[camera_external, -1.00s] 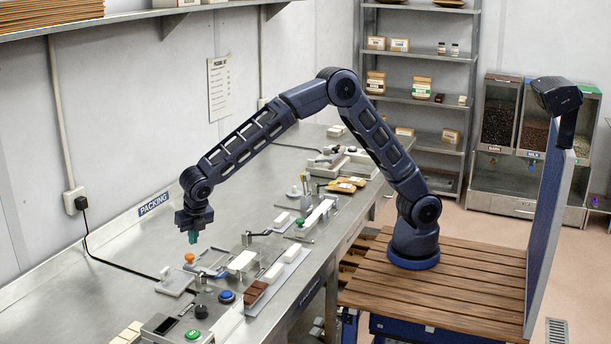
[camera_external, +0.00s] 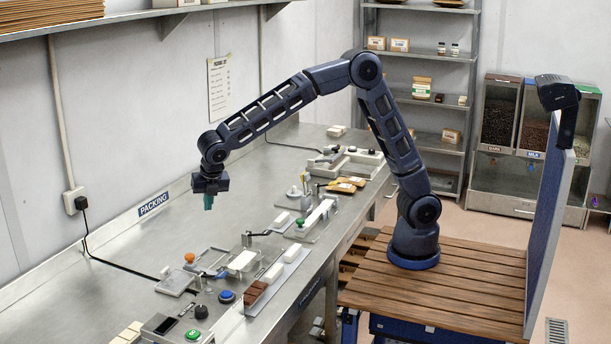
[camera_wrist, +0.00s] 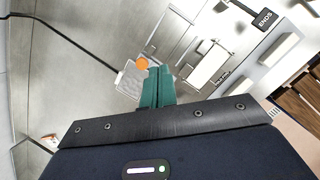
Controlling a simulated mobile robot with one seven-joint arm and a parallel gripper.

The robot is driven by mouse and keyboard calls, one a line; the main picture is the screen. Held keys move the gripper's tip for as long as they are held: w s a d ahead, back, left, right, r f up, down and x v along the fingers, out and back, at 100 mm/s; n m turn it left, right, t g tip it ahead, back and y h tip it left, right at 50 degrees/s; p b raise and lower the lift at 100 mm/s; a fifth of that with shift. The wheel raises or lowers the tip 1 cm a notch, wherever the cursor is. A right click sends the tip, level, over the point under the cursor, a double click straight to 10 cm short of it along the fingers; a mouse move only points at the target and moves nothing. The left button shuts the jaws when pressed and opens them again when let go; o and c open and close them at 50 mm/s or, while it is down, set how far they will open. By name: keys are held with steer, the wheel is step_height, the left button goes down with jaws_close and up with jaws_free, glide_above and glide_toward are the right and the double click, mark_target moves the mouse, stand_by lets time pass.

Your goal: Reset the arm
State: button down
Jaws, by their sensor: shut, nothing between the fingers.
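My gripper (camera_external: 208,202) hangs at the end of my dark blue arm, pointing down, in the air above the steel bench (camera_external: 120,262). Its green fingers are together with nothing between them. In the wrist view my gripper (camera_wrist: 158,88) shows the same shut fingers over the bench. My arm is bent at a high elbow and reaches left from its base on the slatted wooden deck (camera_external: 460,290).
Below my gripper are an orange knob (camera_external: 189,257), a blue button (camera_external: 227,296) and a white block (camera_external: 242,261). Brown and white blocks stand in a tray (camera_external: 285,272). Bins (camera_external: 500,115) and a shelf rack (camera_external: 420,100) stand behind. The bench's left side is mostly clear.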

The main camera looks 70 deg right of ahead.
steer(key=s+d+r+m, duration=0.4)
steer(key=d, duration=0.6)
steer(key=s+d+r+m, duration=0.4)
steer(key=d+m, duration=0.1)
steer(key=d, duration=0.4)
steer(key=s+d+r+m, duration=0.4)
steer(key=d, duration=0.6)
steer(key=s+d+f+m, duration=0.2)
steer(key=s+d+m, duration=0.5)
steer(key=s, duration=0.4)
steer(key=s+d+f+m+t+y, duration=0.1)
steer(key=s+d+f+m, duration=0.1)
steer(key=s+d+m, duration=0.5)
steer(key=s, duration=0.3)
steer(key=shift+s+d+t, duration=0.3)
steer(key=shift+s+d, duration=0.05)
steer(key=shift+d, duration=0.05)
steer(key=c, duration=2.1)
jaws_free()
